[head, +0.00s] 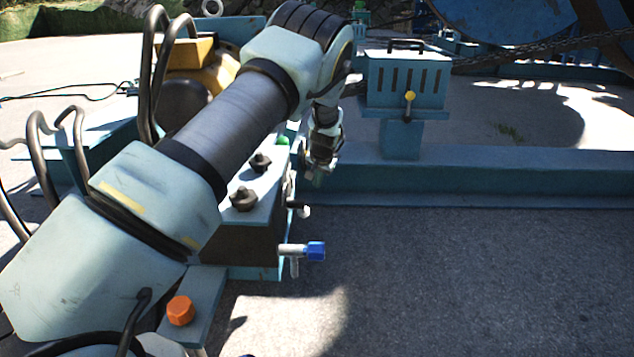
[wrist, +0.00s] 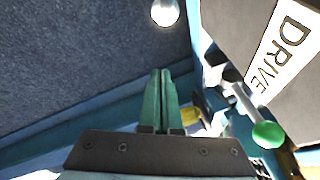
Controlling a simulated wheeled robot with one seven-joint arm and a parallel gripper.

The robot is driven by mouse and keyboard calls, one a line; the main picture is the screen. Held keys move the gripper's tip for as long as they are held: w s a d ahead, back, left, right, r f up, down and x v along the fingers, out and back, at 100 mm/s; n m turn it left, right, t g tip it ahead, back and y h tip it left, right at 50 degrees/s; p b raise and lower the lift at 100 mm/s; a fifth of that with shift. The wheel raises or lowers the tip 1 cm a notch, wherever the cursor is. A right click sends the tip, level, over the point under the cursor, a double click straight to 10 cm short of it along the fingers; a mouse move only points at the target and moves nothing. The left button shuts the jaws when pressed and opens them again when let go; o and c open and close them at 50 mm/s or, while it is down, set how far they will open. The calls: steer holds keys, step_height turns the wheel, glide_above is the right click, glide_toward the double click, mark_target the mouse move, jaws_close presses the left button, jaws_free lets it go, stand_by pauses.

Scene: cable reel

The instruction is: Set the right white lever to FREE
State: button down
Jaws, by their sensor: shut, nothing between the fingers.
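A white ball knob (wrist: 165,11), the end of a white lever, shows at the top edge of the wrist view; its shaft is out of that frame. In the head view a small white knob (head: 304,211) sticks out from the side of the blue and dark control box (head: 236,244). My gripper (wrist: 160,74) is shut and empty, below the white knob in the wrist view and apart from it. In the head view my gripper (head: 317,179) hangs beside the box, just above the white knob. No FREE marking is readable.
A green-knobbed lever (wrist: 267,134) stands right of my fingers, near a white DRIVE label (wrist: 280,50). A blue-handled valve (head: 315,251) juts from the box lower down. A blue beam (head: 480,179) runs behind. The concrete ground (head: 450,270) to the right is clear.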

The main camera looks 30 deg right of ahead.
mark_target(302, 208)
step_height(302, 208, down, 7)
steer(key=a+b, duration=0.2)
steer(key=b, duration=0.1)
steer(key=shift+w+a, duration=0.15)
steer(key=shift+w, duration=0.2)
